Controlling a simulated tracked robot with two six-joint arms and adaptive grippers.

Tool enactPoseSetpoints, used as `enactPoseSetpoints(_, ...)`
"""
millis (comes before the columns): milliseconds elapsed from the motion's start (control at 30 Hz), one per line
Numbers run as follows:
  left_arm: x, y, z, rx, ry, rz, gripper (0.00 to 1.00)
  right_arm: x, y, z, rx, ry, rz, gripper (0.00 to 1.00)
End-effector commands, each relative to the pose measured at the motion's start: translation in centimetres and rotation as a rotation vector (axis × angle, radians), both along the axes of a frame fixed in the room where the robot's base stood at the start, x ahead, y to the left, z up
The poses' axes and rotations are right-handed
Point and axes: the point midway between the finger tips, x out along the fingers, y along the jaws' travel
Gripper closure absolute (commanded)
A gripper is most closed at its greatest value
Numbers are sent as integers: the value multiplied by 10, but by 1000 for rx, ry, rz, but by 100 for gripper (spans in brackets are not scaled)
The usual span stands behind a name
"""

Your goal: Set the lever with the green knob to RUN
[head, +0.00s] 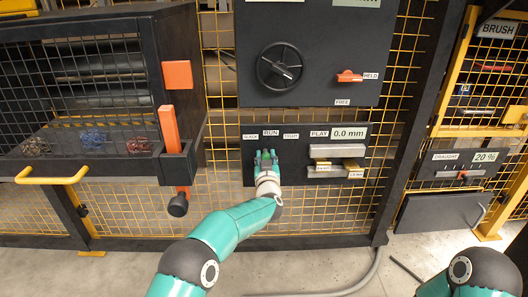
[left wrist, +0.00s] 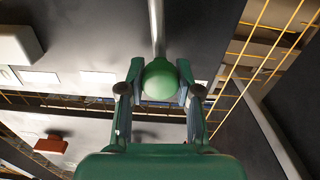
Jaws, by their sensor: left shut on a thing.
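The green knob (left wrist: 160,80) of the lever sits between the fingers of my left gripper (left wrist: 159,92) in the left wrist view, with the grey lever rod (left wrist: 157,25) running away from it. In the head view my left gripper (head: 266,160) is at the lower panel, shut on the knob, just below the RUN label (head: 270,133). Another label (head: 249,136) is to the left of RUN and one (head: 290,136) to the right. The gripper covers most of the lever there, so its exact setting is hard to tell. My right gripper is not in view.
A PLAY readout (head: 349,132) and metal blocks (head: 336,151) are right of the lever. A black handwheel (head: 279,67) and a red HELD handle (head: 349,76) are on the panel above. An orange lever (head: 169,130) stands to the left. Yellow mesh (head: 325,210) lies below.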

Motion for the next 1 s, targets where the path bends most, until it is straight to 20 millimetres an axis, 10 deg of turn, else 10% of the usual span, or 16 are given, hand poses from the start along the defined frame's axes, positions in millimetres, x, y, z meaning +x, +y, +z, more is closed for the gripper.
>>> enactPoseSetpoints(233, -2, -8, 3, 172, 28, 10, 100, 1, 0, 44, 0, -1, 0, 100)
enactPoseSetpoints(667, -3, -8, -3, 233, 34, 18, 100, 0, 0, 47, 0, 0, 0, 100)
enactPoseSetpoints(700, -3, -8, -3, 232, 34, 18, 64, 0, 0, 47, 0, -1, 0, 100)
enactPoseSetpoints(833, -3, -8, -2, 231, 33, 18, 42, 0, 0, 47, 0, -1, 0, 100)
enactPoseSetpoints(1000, -2, -8, 0, 230, 30, 18, 41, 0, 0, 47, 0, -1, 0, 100)
